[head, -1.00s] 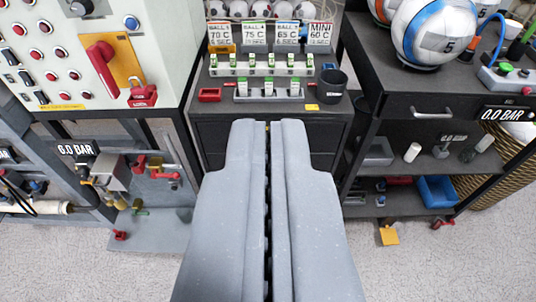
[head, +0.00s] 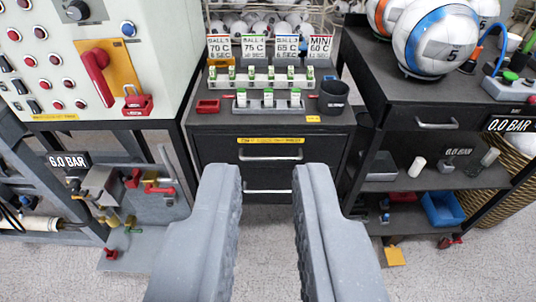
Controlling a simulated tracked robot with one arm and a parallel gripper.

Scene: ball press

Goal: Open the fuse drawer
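The fuse cabinet (head: 200,129) is dark and stands in the middle, with several green and white fuses on its top. Its upper drawer (head: 230,153) has a yellow label (head: 270,140) and a silver handle (head: 270,158); it looks closed. A lower drawer with another silver handle (head: 267,191) shows below, partly behind my fingers. My gripper (head: 267,180) is open and empty, its two grey fingers pointing toward the cabinet front. The fingers appear over the lower drawer's area, and I cannot tell their exact distance from the handles.
A control panel (head: 60,60) with red buttons and a red lever stands left. A dark bench (head: 395,95) with balls (head: 437,40) and its own drawer handle (head: 437,125) stands right. A black cup (head: 333,97) and red tray (head: 208,106) sit on the cabinet.

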